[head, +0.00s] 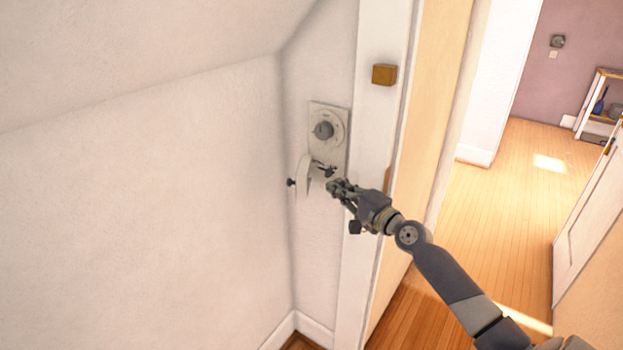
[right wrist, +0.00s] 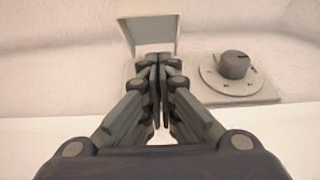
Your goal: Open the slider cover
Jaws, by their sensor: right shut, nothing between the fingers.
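A pale wall plate (head: 342,112) carries a round grey dial (head: 323,130), which also shows in the right wrist view (right wrist: 235,65). Below the dial, a white slider cover (head: 304,176) stands swung out from the plate, with a small dark knob on its outer side. In the right wrist view the cover (right wrist: 148,22) rises beyond my fingertips. A small dark part (head: 326,170) shows beside the cover. My right gripper (head: 333,185) is shut and empty, just right of the cover; its fingers (right wrist: 158,65) meet in the wrist view. I cannot tell whether they touch anything. My left gripper is not in view.
A white door frame (head: 372,150) with a brass-coloured block (head: 384,75) stands right of the plate. A sloped ceiling (head: 150,45) and bare wall (head: 150,200) lie left. An open doorway leads to a wooden floor (head: 510,190) at right.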

